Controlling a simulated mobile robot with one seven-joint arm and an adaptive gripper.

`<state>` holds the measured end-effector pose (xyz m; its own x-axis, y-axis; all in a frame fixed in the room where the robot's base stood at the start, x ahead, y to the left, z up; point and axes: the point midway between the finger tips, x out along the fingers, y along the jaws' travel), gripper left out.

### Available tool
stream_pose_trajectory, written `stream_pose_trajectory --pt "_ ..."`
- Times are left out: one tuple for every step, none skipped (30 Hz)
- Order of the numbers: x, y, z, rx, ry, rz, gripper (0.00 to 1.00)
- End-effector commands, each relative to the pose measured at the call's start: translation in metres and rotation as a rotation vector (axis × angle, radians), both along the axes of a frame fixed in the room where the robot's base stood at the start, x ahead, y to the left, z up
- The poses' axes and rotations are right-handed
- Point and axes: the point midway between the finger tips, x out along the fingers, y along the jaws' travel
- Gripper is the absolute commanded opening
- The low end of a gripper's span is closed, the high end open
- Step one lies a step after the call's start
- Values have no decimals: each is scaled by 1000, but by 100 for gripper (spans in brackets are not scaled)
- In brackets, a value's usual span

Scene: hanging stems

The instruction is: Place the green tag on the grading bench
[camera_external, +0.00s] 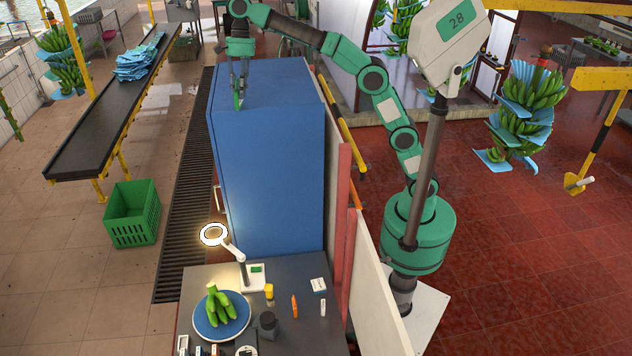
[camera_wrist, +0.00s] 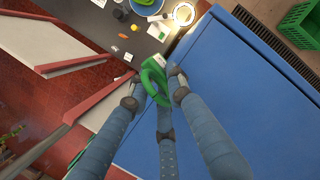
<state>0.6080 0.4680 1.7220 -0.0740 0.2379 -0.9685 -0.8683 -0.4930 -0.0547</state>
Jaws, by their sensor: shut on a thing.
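My gripper (camera_external: 239,88) is shut on the green tag (camera_external: 238,102), held above the top of the tall blue cabinet. In the wrist view the green tag (camera_wrist: 156,78), with a ring-like loop and a pale marking, sits between the fingertips of my gripper (camera_wrist: 158,90). The grading bench (camera_external: 295,335) is the dark table at the bottom of the external view, beyond the cabinet. It also shows at the top of the wrist view (camera_wrist: 145,44). The tag is apart from the bench.
The blue cabinet (camera_external: 268,165) stands between my gripper and the bench. On the bench are a blue plate (camera_external: 204,325) with green bananas (camera_external: 222,304), a lit ring lamp (camera_external: 214,234), a dark cup (camera_external: 267,323) and an orange marker (camera_external: 294,306). A green crate (camera_external: 132,214) stands left.

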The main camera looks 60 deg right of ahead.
Motion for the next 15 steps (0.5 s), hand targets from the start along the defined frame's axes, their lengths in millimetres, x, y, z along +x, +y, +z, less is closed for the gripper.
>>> stream_pose_trajectory --pt "-8 16 1 0 0 4 4" --pt "-13 24 2 -1 1 3 4" --pt "-19 35 2 -1 2 2 4" --pt "-24 44 2 -2 3 2 4" --pt "-29 52 2 -2 4 -1 4" --pt "-36 64 3 -3 5 -2 4" --pt "-41 72 3 -3 6 -5 4" --pt "-47 80 4 -3 6 -5 4" --pt "-53 89 5 -3 7 -8 4" --pt "-58 96 5 -4 8 -10 4" --pt "-62 102 4 -4 9 -13 4" --pt "-68 109 4 -5 10 -16 4" --pt "-72 115 4 -6 11 -17 4" --pt "-76 120 4 -6 12 -20 4" --pt "-81 126 4 -7 12 -22 4"
